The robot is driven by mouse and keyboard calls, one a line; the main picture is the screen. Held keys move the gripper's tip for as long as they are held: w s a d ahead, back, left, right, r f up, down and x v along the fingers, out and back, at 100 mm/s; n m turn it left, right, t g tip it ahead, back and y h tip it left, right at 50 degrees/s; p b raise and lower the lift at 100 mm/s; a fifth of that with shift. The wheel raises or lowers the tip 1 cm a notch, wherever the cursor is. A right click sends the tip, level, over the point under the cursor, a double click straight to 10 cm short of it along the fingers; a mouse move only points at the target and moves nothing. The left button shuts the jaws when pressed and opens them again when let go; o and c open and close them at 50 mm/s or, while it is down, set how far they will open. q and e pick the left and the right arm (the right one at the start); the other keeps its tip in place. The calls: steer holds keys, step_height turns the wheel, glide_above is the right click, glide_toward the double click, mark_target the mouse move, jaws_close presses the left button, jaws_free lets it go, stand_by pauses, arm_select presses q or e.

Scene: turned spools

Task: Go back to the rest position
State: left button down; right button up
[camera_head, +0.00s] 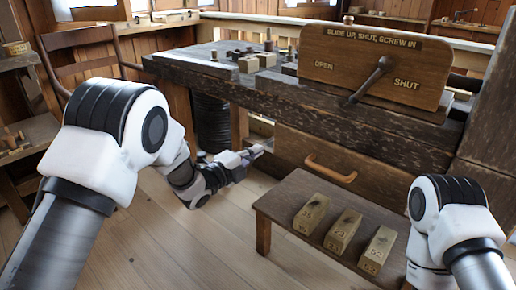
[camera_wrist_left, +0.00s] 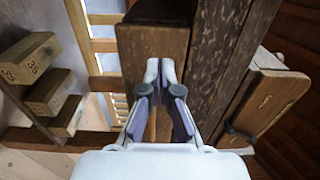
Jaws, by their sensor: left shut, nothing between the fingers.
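My left gripper (camera_head: 254,152) is in front of the workbench, below its top and left of the drawer handle. In the left wrist view its two fingertips (camera_wrist_left: 160,72) are close together with nothing between them. My right arm shows at the lower right of the head view, but its gripper is out of view.
The dark workbench (camera_head: 350,125) carries a board (camera_head: 340,50) with a lever (camera_head: 372,80). Its drawer has a wooden handle (camera_head: 330,168). A low table (camera_head: 290,200) holds three numbered wooden blocks (camera_head: 343,232). A chair (camera_head: 88,40) stands at left. The floor (camera_head: 170,250) is clear.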

arm_select(q)
steer(key=v, duration=0.6)
steer(key=s+a+f+n+g+y, duration=0.25)
steer(key=s+f, duration=0.35)
steer(key=f, duration=0.4)
steer(key=s+a+f+n+g+y, duration=0.2)
steer(key=s+a+f+n, duration=0.15)
steer(key=s+f, duration=0.4)
steer(key=s+a+f+n+g+y, duration=0.2)
steer(key=s+f+n, duration=0.2)
steer(key=f, duration=0.8)
steer(key=s+a+f+n+g+y, duration=0.25)
steer(key=s+f+n, duration=0.25)
steer(key=s, duration=0.7)
steer(key=s+a+n+g+y, duration=0.1)
steer(key=s+a+n+g, duration=0.15)
steer(key=s+n, duration=0.3)
steer(key=s+a+n+g+y, duration=0.1)
steer(key=s+a+n+g, duration=0.15)
steer(key=s+n, duration=0.35)
step_height(320, 180, up, 30)
steer(key=p, duration=3.1)
steer(key=shift+s+d+f+m+g, duration=0.2)
steer(key=shift+d+f+m+g, duration=0.1)
steer(key=shift+d+m, duration=0.15)
